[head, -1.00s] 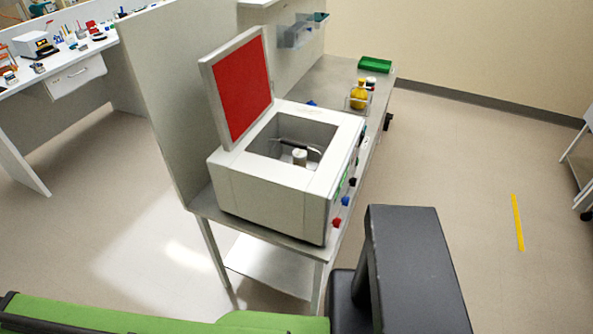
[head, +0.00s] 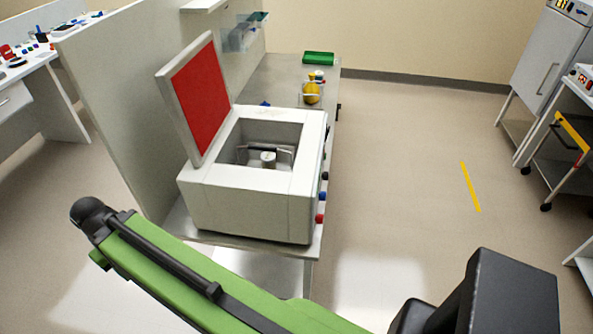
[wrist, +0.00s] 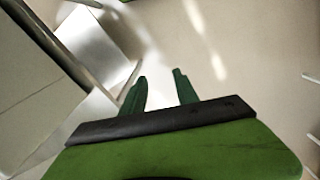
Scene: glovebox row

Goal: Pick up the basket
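I cannot tell for sure which thing is the basket. A small, clear, open-topped container (head: 301,101) with a yellow item (head: 312,92) at it stands on the bench behind the white machine. The white machine (head: 250,210) has its red-lined lid (head: 200,95) raised, and a pale round part (head: 268,158) with a dark bar sits inside its open chamber. In the wrist view my gripper (wrist: 161,88) has its two green fingers apart with only floor between them. My gripper's fingers are not visible in the head view.
The steel bench (head: 275,75) runs along a grey partition (head: 115,95), with a green tray (head: 318,58) at its far end. Clear bins (head: 240,36) hang on the partition. Floor (head: 400,170) is free to the right. A cart (head: 565,165) stands at far right.

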